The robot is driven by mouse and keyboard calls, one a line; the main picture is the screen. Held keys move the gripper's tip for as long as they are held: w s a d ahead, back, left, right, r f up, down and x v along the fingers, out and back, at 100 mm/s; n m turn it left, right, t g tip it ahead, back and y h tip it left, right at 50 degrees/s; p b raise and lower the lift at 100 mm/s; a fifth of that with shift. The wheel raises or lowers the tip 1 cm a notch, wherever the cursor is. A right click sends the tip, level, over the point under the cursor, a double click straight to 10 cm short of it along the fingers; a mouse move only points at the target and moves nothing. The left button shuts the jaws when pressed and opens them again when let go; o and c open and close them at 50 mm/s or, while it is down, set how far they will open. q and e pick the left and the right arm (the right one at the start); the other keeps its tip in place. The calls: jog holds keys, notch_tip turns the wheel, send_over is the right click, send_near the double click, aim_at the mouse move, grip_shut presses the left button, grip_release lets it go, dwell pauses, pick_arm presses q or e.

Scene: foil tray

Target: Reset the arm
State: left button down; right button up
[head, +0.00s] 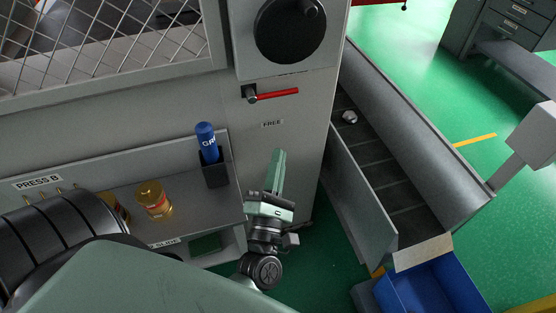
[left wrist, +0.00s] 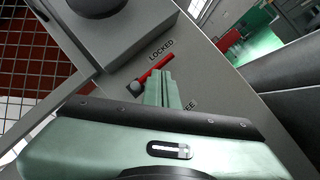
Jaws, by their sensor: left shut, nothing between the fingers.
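My left gripper (head: 279,154) stands in front of the grey machine panel, its green fingers shut with nothing between them and pointing up. In the head view its tips are below the red lever (head: 277,96), apart from it in the picture. The lever lies near level, from its dark pivot at the left out to the right, above the word FREE. I cannot tell the gap in depth. My right gripper is not in view.
A black round knob (head: 290,28) is above the lever. A blue marker (head: 207,142) stands in a dark holder (head: 215,172) beside a brass-coloured cylinder (head: 154,199). At right a grey chute (head: 430,140) holds a metal nut (head: 349,117), above a blue bin (head: 440,287).

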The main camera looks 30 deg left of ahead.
pick_arm(q)
jog(key=s+d+f+m+g+h+p, duration=0.1)
jog(key=s+d+f+m+g+h, duration=0.15)
jog(key=f+m, duration=0.65)
jog(key=s+d+f+m+g+h, duration=0.1)
jog(key=d+f+m+g+h, duration=0.25)
jog(key=f, duration=1.15)
jog(key=s+d+f+m+g+h+p, duration=0.1)
jog(key=s+d+f+m+g+h, duration=0.2)
jog(key=f+m, duration=0.65)
jog(key=s+a+f+m+g, duration=0.2)
jog(key=s+f+m+g, duration=0.25)
jog(key=s+f, duration=0.9)
pick_arm(e)
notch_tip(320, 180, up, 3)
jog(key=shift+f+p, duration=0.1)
jog(key=shift+p, duration=0.35)
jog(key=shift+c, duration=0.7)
pick_arm(q)
jog(key=s+a+f+m+g, duration=0.2)
jog(key=s+a+f+g, duration=0.1)
jog(key=s, duration=0.4)
jog(key=s+a+f+m+g, duration=0.3)
jog(key=s+f, duration=0.2)
jog(key=s, duration=0.3)
jog(key=shift+y, duration=0.3)
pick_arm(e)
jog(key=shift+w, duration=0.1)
